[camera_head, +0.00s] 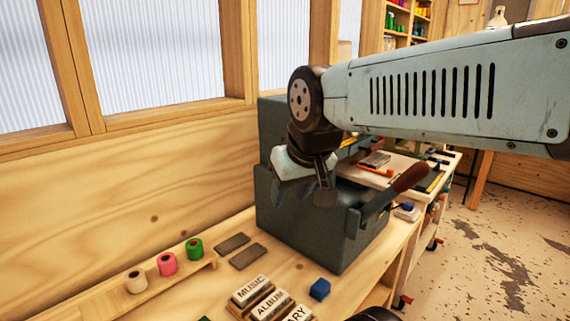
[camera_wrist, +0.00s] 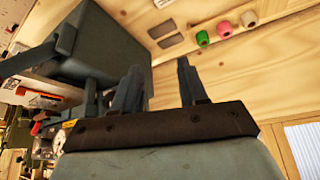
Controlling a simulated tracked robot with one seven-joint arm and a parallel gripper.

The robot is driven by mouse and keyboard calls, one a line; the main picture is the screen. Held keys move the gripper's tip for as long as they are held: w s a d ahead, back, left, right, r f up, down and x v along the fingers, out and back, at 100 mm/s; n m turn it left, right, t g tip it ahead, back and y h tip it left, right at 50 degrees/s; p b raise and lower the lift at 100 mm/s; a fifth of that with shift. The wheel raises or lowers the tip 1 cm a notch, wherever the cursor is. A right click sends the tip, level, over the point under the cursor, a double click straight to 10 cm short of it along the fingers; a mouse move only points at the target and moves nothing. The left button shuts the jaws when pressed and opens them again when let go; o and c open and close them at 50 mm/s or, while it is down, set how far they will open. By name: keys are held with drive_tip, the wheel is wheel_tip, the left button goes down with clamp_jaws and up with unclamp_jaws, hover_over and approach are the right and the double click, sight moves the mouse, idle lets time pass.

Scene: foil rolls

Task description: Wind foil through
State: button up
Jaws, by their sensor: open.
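Three foil rolls sit in a row on a wooden holder at the left of the bench: a white roll (camera_head: 136,281), a pink roll (camera_head: 167,264) and a green roll (camera_head: 195,249). A dark grey-green press machine (camera_head: 310,225) with a brown-handled lever (camera_head: 408,178) stands on the bench. My gripper (camera_head: 305,190) is in front of and over the machine, pointing down; the arm hides part of the machine. In the wrist view my gripper (camera_wrist: 160,88) is open and empty, with the machine (camera_wrist: 95,45) at the left and the green roll (camera_wrist: 202,38) beyond the fingers.
Two flat grey plates (camera_head: 232,243) lie beside the rolls. Labelled blocks (camera_head: 252,290) reading MUSIC and ALBUM and a blue cube (camera_head: 320,289) are at the front of the bench. A white cart (camera_head: 430,205) with tools stands at the right. A wooden wall is behind.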

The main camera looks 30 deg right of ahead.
drive_tip(key=shift+w+a, duration=0.1)
drive_tip(key=shift+a, duration=0.1)
drive_tip(key=shift+o, duration=0.8)
drive_tip(key=shift+w+r, duration=0.1)
drive_tip(key=shift+r, duration=0.1)
drive_tip(key=w+d+r+m+g, duration=0.3)
drive_tip(key=w+d+r+m, duration=0.2)
drive_tip(key=w+d+m, duration=0.25)
drive_tip(key=w+d+r+m+g, duration=0.3)
drive_tip(key=w+d+r+m, duration=0.25)
drive_tip(key=w, duration=0.35)
drive_tip(key=shift+m, duration=0.4)
drive_tip(key=f, duration=1.4)
drive_tip(key=shift+w+d, duration=0.1)
drive_tip(key=shift+d, duration=0.3)
drive_tip(key=shift+c, duration=0.5)
